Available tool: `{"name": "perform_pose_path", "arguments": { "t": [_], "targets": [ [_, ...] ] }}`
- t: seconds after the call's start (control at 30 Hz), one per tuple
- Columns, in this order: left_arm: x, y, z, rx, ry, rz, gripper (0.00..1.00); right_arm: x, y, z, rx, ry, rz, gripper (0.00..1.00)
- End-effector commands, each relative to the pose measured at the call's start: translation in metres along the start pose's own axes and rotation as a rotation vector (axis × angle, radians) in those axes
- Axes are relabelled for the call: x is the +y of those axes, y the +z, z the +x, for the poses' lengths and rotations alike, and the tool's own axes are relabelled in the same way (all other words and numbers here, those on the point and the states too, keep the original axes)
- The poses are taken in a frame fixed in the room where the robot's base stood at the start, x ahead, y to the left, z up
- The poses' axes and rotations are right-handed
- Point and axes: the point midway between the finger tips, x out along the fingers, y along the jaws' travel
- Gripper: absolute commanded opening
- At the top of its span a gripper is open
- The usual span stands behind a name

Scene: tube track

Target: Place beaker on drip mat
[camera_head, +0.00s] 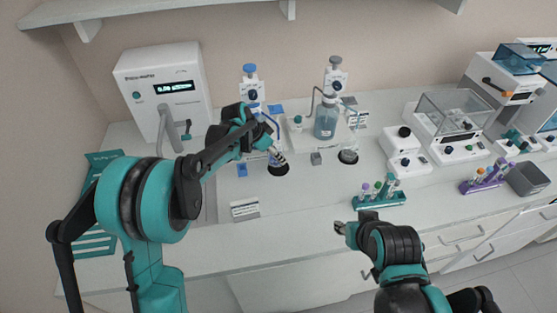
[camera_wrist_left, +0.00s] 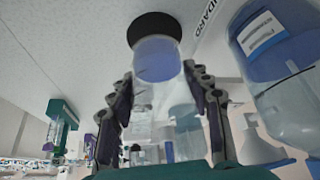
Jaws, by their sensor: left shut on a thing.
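A clear beaker with pale blue liquid (camera_wrist_left: 158,60) stands between the fingers of my left gripper (camera_wrist_left: 160,98) in the left wrist view. The gripper is shut on it. In the head view my left gripper (camera_head: 277,156) is at the left dispenser, and the beaker (camera_head: 273,162) is partly hidden by it. The round black drip mat (camera_head: 280,171) lies directly beneath; the mat also shows in the wrist view (camera_wrist_left: 147,24) at the beaker's base. I cannot tell whether they touch. My right gripper (camera_head: 341,228) is near the bench front, apart from everything; its opening is unclear.
A second glass vessel (camera_head: 348,156) stands on another dark mat to the right. A teal tube rack (camera_head: 380,199) is near the front. A small sign (camera_head: 245,209) stands front left. The bench between sign and rack is clear.

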Motion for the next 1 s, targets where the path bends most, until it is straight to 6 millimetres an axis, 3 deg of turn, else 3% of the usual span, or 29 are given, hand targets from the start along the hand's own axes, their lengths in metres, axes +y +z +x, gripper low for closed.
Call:
{"name": "perform_pose_path", "arguments": {
  "t": [0.1,0.3,0.67,0.7,0.77,1.0],
  "targets": [
    [0.001,-0.012,0.008,0.001,0.001,0.004,0.23,0.000,0.002,0.003,0.000,0.000,0.000,0.40],
    [0.000,0.008,0.036,0.001,0.000,0.001,0.23,0.000,0.010,0.014,0.000,0.000,0.000,0.40],
    [0.000,0.010,0.039,0.001,0.000,0.001,0.23,0.000,0.011,0.015,0.000,0.000,0.000,0.40],
    [0.000,0.010,0.039,0.001,0.000,0.001,0.52,0.000,0.011,0.015,0.000,0.000,0.000,0.40],
    [0.000,0.010,0.038,0.001,0.000,0.001,0.67,0.000,0.011,0.015,0.000,0.000,0.000,0.40],
    [0.000,0.010,0.038,0.001,0.000,0.001,0.70,0.000,0.011,0.015,0.000,0.000,0.000,0.40]
  ]
}}
